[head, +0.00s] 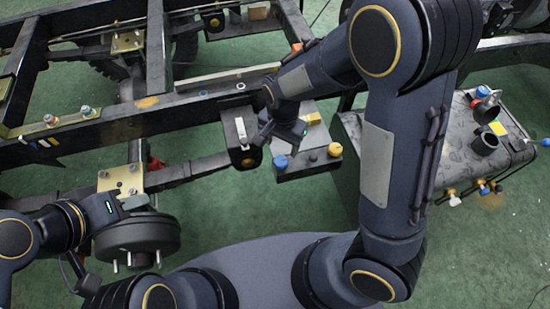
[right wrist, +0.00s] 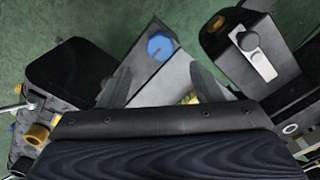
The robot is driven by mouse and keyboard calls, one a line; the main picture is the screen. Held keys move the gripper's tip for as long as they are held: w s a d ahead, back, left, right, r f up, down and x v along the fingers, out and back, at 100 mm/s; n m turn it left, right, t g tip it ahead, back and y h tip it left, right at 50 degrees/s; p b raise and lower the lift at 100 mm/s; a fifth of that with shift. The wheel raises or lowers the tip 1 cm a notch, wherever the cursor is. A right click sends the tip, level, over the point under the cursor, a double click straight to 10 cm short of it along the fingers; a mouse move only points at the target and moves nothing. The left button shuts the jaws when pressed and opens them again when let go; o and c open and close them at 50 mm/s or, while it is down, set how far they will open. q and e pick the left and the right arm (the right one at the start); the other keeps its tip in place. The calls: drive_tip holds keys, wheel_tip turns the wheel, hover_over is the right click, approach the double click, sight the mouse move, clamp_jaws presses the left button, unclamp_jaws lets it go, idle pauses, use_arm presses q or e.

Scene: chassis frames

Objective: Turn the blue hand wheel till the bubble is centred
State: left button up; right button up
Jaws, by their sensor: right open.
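The blue hand wheel (head: 281,162) sits on top of a grey box near the front left corner, beside the chassis rail. In the right wrist view the blue hand wheel (right wrist: 160,46) shows round and uncovered, just beyond the fingertips. My right gripper (head: 283,132) is above the box, with its fingers (right wrist: 158,72) spread and nothing between them touching. A small yellow-green piece (right wrist: 189,97) on the box shows partly between the fingers; I cannot make out a bubble. My left gripper (head: 128,204) is at the far left by a dark drum; its fingers are unclear.
The dark drum (head: 137,240) with studs stands at lower left. A yellow knob (head: 335,150) is on the box's right side. A black bracket (head: 241,138) on the chassis rail stands close left of the box. A dark tank (head: 465,140) with fittings is at right. Green floor surrounds them.

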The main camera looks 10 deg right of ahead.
sight(281, 161)
wheel_tip(281, 161, down, 8)
drive_tip(key=shift+b, duration=0.65)
drive_tip(key=c, duration=1)
